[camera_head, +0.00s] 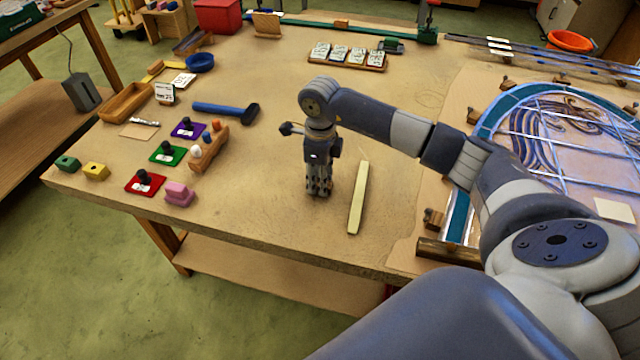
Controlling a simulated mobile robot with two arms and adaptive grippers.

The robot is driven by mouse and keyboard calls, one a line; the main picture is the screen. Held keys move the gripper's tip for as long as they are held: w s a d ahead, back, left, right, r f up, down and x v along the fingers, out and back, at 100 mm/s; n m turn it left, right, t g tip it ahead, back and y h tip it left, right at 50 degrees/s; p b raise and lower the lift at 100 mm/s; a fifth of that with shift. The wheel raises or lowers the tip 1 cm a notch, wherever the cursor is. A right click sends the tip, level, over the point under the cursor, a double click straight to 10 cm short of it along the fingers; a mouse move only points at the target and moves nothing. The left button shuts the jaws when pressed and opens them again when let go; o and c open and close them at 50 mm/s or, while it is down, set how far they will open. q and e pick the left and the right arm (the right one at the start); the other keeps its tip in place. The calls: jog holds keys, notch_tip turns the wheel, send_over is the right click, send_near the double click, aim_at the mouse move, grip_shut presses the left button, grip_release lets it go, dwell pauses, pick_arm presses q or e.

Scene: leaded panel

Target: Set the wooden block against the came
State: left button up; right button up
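My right gripper (319,188) points down over the bare middle of the table. Its fingers look close together, but the gap between them is too small to judge. No held block is visible. Small wooden blocks stand around the leaded panel (545,140): one at its lower left corner (433,218), one at its left edge (473,116) and others along its top. I cannot tell which block is meant. Thin grey came strips (530,52) lie behind the panel; came lines also cross its glass. My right arm hides the panel's lower part. My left gripper is out of view.
A pale flat stick (358,198) lies just right of the gripper. A blue-handled hammer (225,109), a peg holder (209,150) and coloured pads fill the left side. A rack of labelled cards (346,58) stands behind. The table's front middle is clear.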

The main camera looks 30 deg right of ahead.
jog(key=shift+c, duration=1)
jog(key=shift+r+b, duration=0.3)
jog(key=shift+r, duration=0.1)
notch_tip(320, 180, up, 3)
jog(key=shift+w+f+b, duration=0.1)
jog(key=shift+f+b, duration=0.1)
jog(key=shift+b, duration=0.6)
jog(key=s+a+b, duration=0.1)
jog(key=s, duration=0.3)
jog(key=s+a+r+b, duration=0.1)
jog(key=s, duration=0.4)
jog(key=s+a+b, duration=0.2)
jog(key=s, duration=0.3)
jog(key=shift+s+r, duration=0.15)
jog(key=shift+s+a+r, duration=0.15)
jog(key=shift+s, duration=0.5)
